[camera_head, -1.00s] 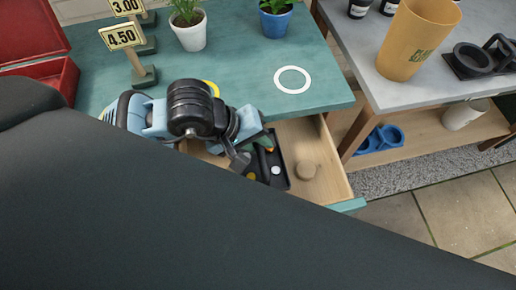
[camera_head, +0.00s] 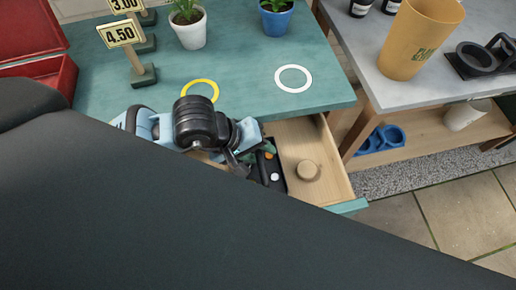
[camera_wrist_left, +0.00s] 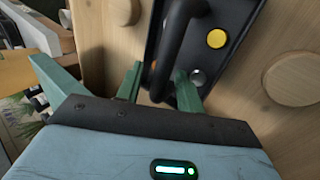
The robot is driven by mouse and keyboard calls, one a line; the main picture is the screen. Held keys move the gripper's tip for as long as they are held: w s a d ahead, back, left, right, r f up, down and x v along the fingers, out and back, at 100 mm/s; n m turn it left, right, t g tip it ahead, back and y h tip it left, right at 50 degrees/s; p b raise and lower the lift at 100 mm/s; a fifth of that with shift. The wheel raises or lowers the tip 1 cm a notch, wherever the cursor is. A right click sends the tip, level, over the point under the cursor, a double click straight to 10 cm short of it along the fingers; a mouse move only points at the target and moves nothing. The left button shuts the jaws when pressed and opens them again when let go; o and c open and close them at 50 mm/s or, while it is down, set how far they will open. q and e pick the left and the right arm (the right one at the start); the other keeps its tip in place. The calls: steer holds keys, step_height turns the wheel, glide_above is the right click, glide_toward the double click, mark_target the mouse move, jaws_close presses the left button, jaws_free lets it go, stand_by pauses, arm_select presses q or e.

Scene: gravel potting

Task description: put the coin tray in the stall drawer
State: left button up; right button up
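The coin tray (camera_head: 281,184) is black with a bar handle (camera_wrist_left: 176,40) and sits inside the open, pale wooden stall drawer (camera_head: 334,176). In the left wrist view the tray (camera_wrist_left: 222,64) shows a yellow coin and a silver coin. My left gripper (camera_head: 253,157) is over the tray. In the left wrist view its green fingers (camera_wrist_left: 160,82) stand apart on either side of the handle, with a gap showing. My arm hides the front part of the tray and drawer in the head view. My right gripper is not in view.
A round wooden piece (camera_head: 308,171) lies in the drawer right of the tray. The teal tabletop above holds a yellow ring (camera_head: 200,83), a white ring (camera_head: 294,67), potted plants and price signs (camera_head: 120,35). A grey table (camera_head: 435,92) stands at right.

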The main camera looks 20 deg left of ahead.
arm_select(q)
steer(key=shift+r, duration=0.3)
steer(key=p+v, duration=0.2)
steer(key=v, duration=0.9)
steer(key=shift+a+r, duration=0.2)
steer(key=shift+r, duration=0.1)
steer(key=shift+s, duration=0.1)
